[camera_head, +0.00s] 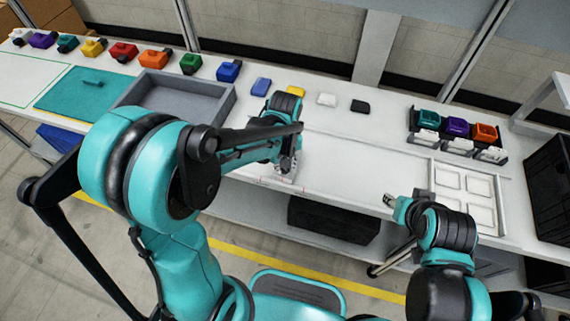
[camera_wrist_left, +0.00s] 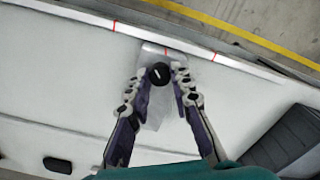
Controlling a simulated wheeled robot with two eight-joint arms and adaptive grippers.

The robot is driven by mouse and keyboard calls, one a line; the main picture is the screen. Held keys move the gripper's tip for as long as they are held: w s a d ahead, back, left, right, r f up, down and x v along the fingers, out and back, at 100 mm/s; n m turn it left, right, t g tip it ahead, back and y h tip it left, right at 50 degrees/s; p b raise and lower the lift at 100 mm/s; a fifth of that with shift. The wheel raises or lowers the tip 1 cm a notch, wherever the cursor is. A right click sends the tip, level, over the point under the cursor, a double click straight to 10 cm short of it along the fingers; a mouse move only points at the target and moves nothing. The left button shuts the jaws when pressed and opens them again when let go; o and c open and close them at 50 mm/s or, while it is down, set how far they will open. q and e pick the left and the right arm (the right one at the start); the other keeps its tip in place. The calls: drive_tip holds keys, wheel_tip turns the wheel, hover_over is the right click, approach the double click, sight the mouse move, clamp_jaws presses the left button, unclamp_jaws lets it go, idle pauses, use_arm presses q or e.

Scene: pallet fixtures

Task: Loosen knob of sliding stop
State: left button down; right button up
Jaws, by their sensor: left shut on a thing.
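The sliding stop (camera_wrist_left: 153,116) is a pale grey plate lying across the white table at its front rail in the left wrist view. Its round black knob (camera_wrist_left: 159,73) has a white line on top, tilted off the plate's long direction. My left gripper (camera_wrist_left: 159,76) has its two fingertips on either side of the knob and is shut on it. In the head view my left gripper (camera_head: 287,164) is low over the table's front edge, and my arm hides most of the stop. My right gripper (camera_head: 389,201) is off the front edge, small and partly turned away; its opening is unclear.
The front rail (camera_wrist_left: 108,22) carries red marks. A grey tray (camera_head: 182,98) and teal mat (camera_head: 82,92) lie at left. Several coloured blocks line the back. A white frame (camera_head: 465,187) and small bins (camera_head: 456,129) stand at right. The table between is mostly clear.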

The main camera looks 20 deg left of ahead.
use_arm(q)
drive_tip(key=n, duration=0.4)
drive_tip(key=shift+n, duration=2.6)
drive_tip(key=c, duration=1.3)
unclamp_jaws()
drive_tip(key=shift+c, duration=0.2)
wheel_tip(320, 180, up, 12)
drive_tip(key=shift+a, duration=0.1)
